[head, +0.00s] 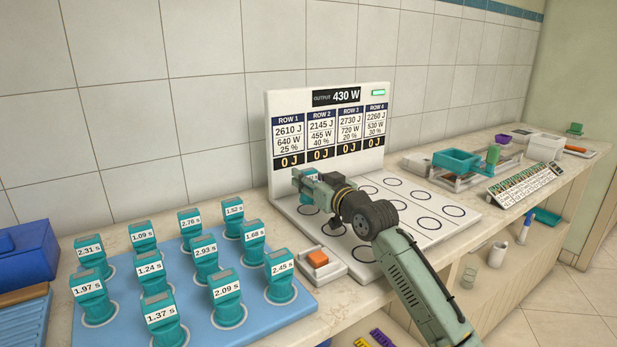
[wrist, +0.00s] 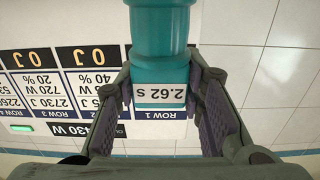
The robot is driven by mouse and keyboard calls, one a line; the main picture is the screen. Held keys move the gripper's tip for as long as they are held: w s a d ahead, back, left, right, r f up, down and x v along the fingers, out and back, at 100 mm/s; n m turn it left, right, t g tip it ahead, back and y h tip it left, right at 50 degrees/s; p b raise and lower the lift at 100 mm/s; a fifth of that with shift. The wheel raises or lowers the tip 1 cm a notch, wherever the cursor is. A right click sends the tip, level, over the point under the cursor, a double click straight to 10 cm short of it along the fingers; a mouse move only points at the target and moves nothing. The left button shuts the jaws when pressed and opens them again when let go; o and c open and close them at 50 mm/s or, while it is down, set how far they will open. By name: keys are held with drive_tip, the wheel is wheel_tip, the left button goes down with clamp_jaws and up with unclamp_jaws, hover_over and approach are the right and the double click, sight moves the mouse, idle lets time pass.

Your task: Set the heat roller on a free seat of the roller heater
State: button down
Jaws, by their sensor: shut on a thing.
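The heat roller (wrist: 160,45) is a teal piece with a white label reading 2.62 s, upside down in the wrist view. My gripper (wrist: 162,98) is shut on it, with one finger on each side. In the head view my gripper (head: 310,188) is over the back left of the roller heater's base, close to the display panel. Only a bit of teal shows there; whether the roller touches the base is hidden. The roller heater (head: 447,232) is white, with black ring seats on its flat base. The visible rings are empty; my arm covers some.
A blue board (head: 200,290) with several labelled teal rollers stands at the left. A small white tray with an orange block (head: 318,259) lies before the heater. The heater's upright panel (head: 283,165) is close behind my gripper. A teal tray (head: 457,160) and a keyboard-like rack (head: 524,183) stand right.

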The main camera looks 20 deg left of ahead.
drive_tip(key=shift+f, duration=0.1)
drive_tip(key=shift+f+b, duration=0.5)
drive_tip(key=shift+f, duration=0.05)
drive_tip(key=c, duration=1.1)
unclamp_jaws()
drive_tip(key=shift+f, duration=0.25)
drive_tip(key=shift+o, duration=0.2)
drive_tip(key=shift+r, duration=0.1)
drive_tip(key=shift+r+p, duration=0.4)
drive_tip(key=shift+s+d, duration=0.1)
drive_tip(key=shift+d, duration=0.15)
drive_tip(key=b+v, duration=0.1)
drive_tip(key=v, duration=0.2)
drive_tip(key=b+v, duration=0.1)
drive_tip(key=v, duration=0.3)
drive_tip(key=b+v, duration=0.1)
drive_tip(key=v, duration=0.3)
drive_tip(key=shift+s+d+r, duration=0.1)
drive_tip(key=shift+s+r, duration=0.2)
drive_tip(key=shift+r, duration=0.1)
